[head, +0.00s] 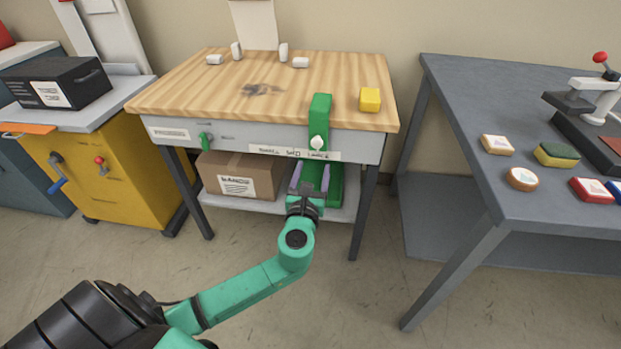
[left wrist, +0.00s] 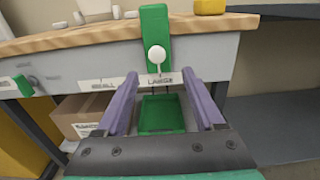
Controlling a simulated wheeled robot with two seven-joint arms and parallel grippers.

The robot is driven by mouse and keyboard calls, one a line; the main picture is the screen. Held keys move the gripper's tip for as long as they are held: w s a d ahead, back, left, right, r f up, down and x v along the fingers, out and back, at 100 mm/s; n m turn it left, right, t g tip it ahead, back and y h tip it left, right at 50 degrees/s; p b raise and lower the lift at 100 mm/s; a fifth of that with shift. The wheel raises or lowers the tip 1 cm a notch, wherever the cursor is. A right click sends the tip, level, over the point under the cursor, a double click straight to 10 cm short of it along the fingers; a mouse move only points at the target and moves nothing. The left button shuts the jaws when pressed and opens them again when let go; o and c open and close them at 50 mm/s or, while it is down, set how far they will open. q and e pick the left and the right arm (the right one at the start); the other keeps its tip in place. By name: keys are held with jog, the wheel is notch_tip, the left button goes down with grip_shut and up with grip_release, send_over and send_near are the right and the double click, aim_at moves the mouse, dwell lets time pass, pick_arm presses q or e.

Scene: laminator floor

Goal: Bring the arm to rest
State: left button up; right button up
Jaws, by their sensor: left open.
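My left arm reaches from the bottom left of the head view to the front of the wooden-topped table (head: 200,85). My left gripper (head: 311,178) is open and empty, just in front of a green upright part (head: 320,115) with a white knob (head: 317,143) at the table's front edge. In the left wrist view, the two purple fingers (left wrist: 158,100) stand apart. Between and beyond them show the white knob (left wrist: 156,54) and a green tray-like part (left wrist: 161,114) below. My right gripper is in neither view.
A yellow block (head: 370,99) and several small white pieces sit on the wooden top. A cardboard box (head: 238,176) stands on the shelf below. A grey table (head: 480,100) with several small blocks is at right, a yellow cabinet (head: 95,175) at left. Open floor lies between the tables.

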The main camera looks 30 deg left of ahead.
pick_arm(q)
jog(key=v, duration=0.4)
